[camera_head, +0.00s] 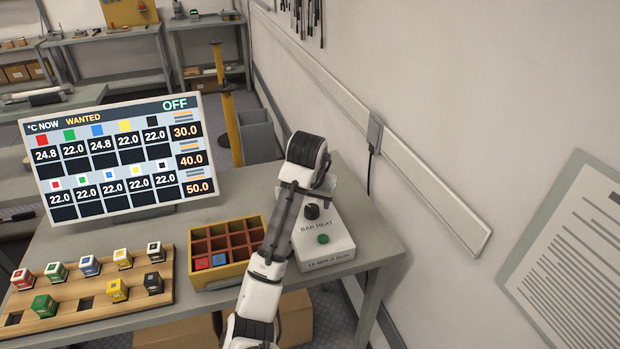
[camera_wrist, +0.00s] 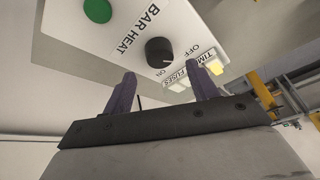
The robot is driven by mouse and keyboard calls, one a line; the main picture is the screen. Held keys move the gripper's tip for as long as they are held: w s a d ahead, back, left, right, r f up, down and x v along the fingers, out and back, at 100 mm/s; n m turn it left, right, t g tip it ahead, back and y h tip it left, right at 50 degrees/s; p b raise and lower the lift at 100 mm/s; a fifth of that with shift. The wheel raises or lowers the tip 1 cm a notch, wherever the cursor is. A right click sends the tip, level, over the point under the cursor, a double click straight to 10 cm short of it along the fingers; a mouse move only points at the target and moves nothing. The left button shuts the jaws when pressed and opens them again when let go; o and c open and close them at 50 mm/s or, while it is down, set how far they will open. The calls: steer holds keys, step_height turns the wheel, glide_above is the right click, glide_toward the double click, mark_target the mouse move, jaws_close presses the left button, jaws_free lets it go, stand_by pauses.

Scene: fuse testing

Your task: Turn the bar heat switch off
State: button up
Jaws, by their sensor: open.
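The white bar heat box (camera_head: 325,250) stands at the right end of the table. It carries a black rotary knob (camera_head: 312,211), the bar heat switch, and a green button (camera_head: 323,239). In the wrist view the knob (camera_wrist: 160,52) sits between the ON and OFF labels; I cannot tell clearly which one it points to. My gripper (camera_wrist: 166,84) is open and empty, its two purple-grey fingers on either side of the knob's line and apart from it.
A yellow crate (camera_head: 195,277) with red and blue blocks stands left of the box. A wooden rack (camera_head: 75,308) with several coloured blocks is farther left. The wall with its rail (camera_head: 430,190) is close on the right.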

steer(key=v, duration=0.9)
steer(key=shift+r, duration=0.3)
steer(key=shift+s, duration=0.1)
